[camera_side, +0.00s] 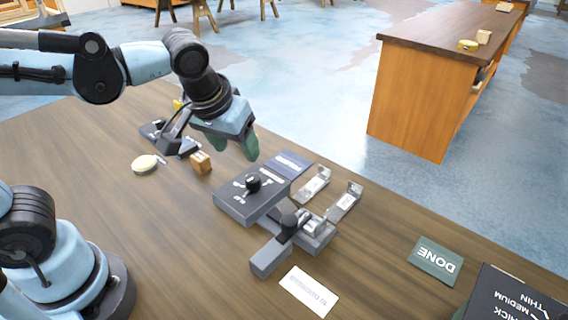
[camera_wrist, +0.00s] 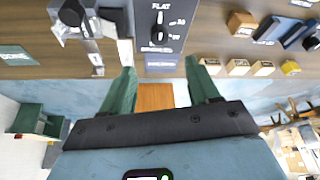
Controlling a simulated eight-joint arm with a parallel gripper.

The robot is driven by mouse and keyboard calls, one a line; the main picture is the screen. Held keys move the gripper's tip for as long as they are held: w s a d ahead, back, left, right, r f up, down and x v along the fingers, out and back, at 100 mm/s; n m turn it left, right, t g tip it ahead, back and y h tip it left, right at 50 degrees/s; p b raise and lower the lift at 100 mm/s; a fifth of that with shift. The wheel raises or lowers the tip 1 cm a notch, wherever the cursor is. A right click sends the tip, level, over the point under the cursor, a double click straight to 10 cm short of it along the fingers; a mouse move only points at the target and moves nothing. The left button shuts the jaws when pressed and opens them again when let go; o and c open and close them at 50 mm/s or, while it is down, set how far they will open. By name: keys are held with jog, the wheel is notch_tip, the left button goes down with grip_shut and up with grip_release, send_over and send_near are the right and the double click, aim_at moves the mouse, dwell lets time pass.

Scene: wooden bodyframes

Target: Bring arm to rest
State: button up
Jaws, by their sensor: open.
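My gripper (camera_side: 235,148) has green fingers on a pale blue wrist. It hangs over the wooden table (camera_side: 120,124), behind and left of a dark box with a black knob (camera_side: 252,182). The fingers are apart and hold nothing. In the wrist view my gripper (camera_wrist: 160,68) shows both green fingers spread, with the knob box (camera_wrist: 160,45) beyond them, marked "FLAT" beside its knob. Table edge and floor show between and beside the fingers.
A dark clamp-like fixture (camera_side: 268,258) adjoins the knob box, with two metal brackets (camera_side: 345,202) beside it. A green "DONE" card (camera_side: 435,260) and a white card (camera_side: 309,291) lie nearer. A small wooden block (camera_side: 201,163) and cream disc (camera_side: 144,163) sit left.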

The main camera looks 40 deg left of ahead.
jog(key=shift+r, duration=0.1)
dwell(0.3)
jog(key=shift+s+a+f+m+t+h, duration=0.25)
jog(key=shift+s+a+m+t, duration=0.25)
jog(key=shift+a, duration=0.3)
jog(key=shift+s+a+f+m+t+h, duration=0.15)
jog(key=shift+s+a+f+m+t, duration=0.35)
jog(key=shift+a, duration=0.35)
jog(key=shift+s+a+f+m+t+h, duration=0.2)
jog(key=shift+s+a+m+t, duration=0.3)
jog(key=shift+a, duration=0.3)
